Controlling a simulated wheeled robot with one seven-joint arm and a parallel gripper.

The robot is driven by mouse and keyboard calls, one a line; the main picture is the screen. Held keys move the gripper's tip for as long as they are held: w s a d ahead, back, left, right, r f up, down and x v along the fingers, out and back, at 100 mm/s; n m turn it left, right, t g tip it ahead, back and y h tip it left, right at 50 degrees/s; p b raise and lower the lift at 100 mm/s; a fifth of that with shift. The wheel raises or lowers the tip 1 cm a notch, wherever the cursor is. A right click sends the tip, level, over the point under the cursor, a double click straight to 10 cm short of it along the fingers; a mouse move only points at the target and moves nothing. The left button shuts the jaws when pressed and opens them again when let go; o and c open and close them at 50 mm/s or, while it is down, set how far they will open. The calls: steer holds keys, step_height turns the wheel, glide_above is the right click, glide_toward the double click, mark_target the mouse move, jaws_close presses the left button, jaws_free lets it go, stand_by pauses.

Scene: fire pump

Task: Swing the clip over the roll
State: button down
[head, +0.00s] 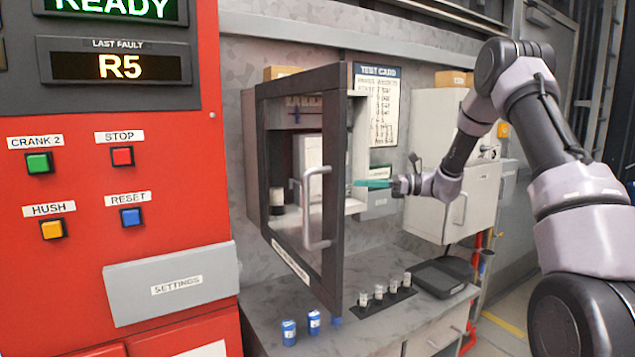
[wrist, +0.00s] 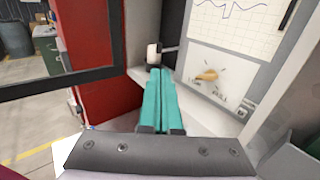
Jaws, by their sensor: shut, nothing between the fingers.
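My gripper (head: 372,183) reaches in from the right at the opening of the glass-doored cabinet. In the wrist view its teal fingers (wrist: 160,72) are together and hold nothing. Just beyond the fingertips is a small white roll-like cylinder (wrist: 153,55) with a dark end. A thin grey bar (wrist: 171,49) runs from it toward the recorder panel; I cannot tell whether this bar is the clip. The fingertips look close below the cylinder, but contact cannot be told.
The framed glass door (head: 329,190) stands open left of my gripper. The recorder panel carries chart paper (wrist: 236,22) and a tan knob (wrist: 207,74). Small jars (head: 378,292), blue cans (head: 314,322) and a black tray (head: 441,279) stand on the bench below. A red panel (head: 110,215) is at left.

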steer(key=shift+a, duration=0.1)
steer(key=w+a, duration=0.1)
steer(key=a, duration=1.2)
steer(key=shift+a, duration=0.4)
steer(key=shift+s+a, duration=0.1)
steer(key=s+a+m+t, duration=0.1)
steer(key=a, duration=0.1)
steer(key=s+a+m+t, duration=0.1)
steer(key=a+t, duration=0.1)
steer(key=a, duration=0.1)
steer(key=s+a+m+t+h, duration=0.1)
steer(key=s+a, duration=0.1)
steer(key=a, duration=0.1)
steer(key=shift+t, duration=0.4)
steer(key=shift+w+a, duration=0.15)
steer(key=shift+a, duration=1.15)
steer(key=shift+d, duration=0.1)
